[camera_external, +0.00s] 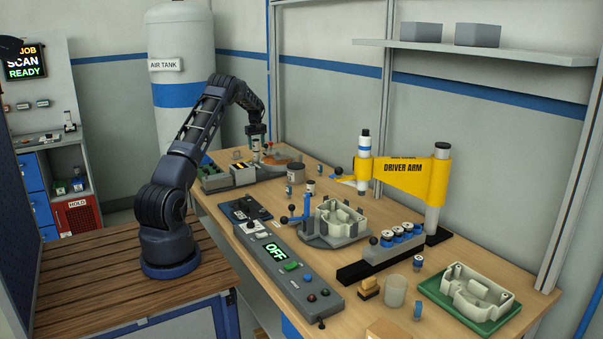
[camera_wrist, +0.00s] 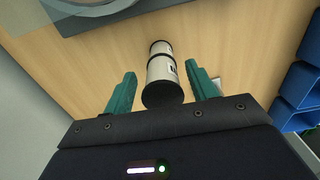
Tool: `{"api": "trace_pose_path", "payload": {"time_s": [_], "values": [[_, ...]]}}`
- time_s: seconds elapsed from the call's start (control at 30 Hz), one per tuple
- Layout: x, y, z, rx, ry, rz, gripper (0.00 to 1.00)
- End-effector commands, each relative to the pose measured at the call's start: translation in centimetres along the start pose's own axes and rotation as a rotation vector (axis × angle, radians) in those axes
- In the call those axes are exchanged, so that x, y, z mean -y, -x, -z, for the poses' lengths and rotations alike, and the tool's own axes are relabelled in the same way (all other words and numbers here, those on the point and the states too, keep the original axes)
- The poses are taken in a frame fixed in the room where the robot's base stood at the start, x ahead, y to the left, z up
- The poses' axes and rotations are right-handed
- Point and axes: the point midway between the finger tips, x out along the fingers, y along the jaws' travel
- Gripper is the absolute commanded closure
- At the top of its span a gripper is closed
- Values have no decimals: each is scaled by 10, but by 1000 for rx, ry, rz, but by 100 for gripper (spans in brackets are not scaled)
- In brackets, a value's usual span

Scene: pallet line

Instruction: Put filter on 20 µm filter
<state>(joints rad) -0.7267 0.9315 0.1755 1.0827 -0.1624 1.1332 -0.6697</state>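My gripper (camera_wrist: 163,85) is open, with a narrow gap on each side of this cylinder. A second white cylinder with a dark end (camera_wrist: 160,47) shows just beyond it, in line with it. I cannot tell whether they touch, or read which is the 20 µm filter. In the external view my gripper (camera_external: 256,136) points down at the back left of the bench, over a small pale cylinder (camera_external: 256,151).
A grey tray with dark and yellow parts (camera_external: 243,174) and a round orange-and-grey fixture (camera_external: 283,154) are close to my gripper. Small cylinders (camera_external: 310,187) stand to the right. Blue bins (camera_wrist: 300,85) edge the wrist view. The yellow driver arm (camera_external: 402,175) is farther right.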

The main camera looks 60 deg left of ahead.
Motion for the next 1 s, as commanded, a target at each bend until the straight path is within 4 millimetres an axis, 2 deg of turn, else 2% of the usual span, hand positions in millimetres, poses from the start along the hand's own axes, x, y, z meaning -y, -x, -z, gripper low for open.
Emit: {"api": "trace_pose_path", "payload": {"time_s": [0.23, 0.37, 0.47, 0.8, 1.0], "values": [[0, 1, 0, 0, 0, 0, 43], [0, 11, 0, -1, 0, -1, 43], [-1, 25, 0, -2, 0, -2, 43], [-1, 89, 0, -2, -1, -2, 43], [0, 114, 0, 0, 0, 0, 43]]}}
